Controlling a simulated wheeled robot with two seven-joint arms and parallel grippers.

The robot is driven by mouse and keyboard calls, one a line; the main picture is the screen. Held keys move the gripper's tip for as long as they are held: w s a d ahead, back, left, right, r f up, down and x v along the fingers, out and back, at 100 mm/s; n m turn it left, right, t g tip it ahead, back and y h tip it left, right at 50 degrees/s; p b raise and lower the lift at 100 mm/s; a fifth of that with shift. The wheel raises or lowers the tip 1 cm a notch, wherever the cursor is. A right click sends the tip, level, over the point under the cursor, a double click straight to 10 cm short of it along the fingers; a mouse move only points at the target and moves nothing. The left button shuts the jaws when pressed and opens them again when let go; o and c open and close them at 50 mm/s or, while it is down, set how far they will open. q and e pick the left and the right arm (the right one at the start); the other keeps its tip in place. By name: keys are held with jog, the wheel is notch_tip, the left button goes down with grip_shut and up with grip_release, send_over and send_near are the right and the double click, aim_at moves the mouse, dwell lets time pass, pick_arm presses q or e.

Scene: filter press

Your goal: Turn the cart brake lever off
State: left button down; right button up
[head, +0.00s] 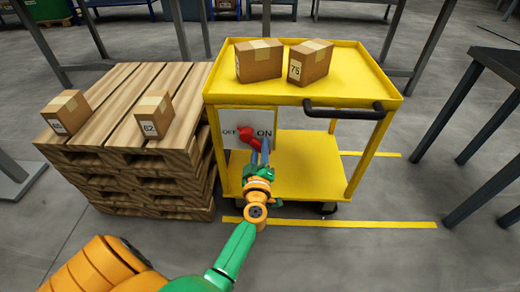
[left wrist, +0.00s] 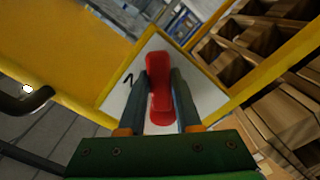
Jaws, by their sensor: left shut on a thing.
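The red brake lever (head: 246,136) is mounted on a white plate (head: 232,122) at the left front of the yellow cart (head: 299,92). The plate carries an ON label at right and a partly covered OFF label at left. My left gripper (head: 260,152) reaches up to the lever from below. In the left wrist view, the left gripper (left wrist: 159,74) has one finger on each side of the red lever (left wrist: 160,105), shut on it. The lever's exact angle to the labels is hard to tell. My right gripper is not in view.
Two boxes (head: 258,62) (head: 311,62) stand on the cart top, with a black push handle (head: 345,113) at its front. A wooden pallet stack (head: 135,125) with two boxes (head: 66,112) (head: 154,115) stands close at left. A dark table (head: 500,62) is at right.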

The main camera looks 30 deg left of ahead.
aim_at(234, 141)
pick_arm(q)
jog(key=shift+f, duration=0.1)
dwell(0.5)
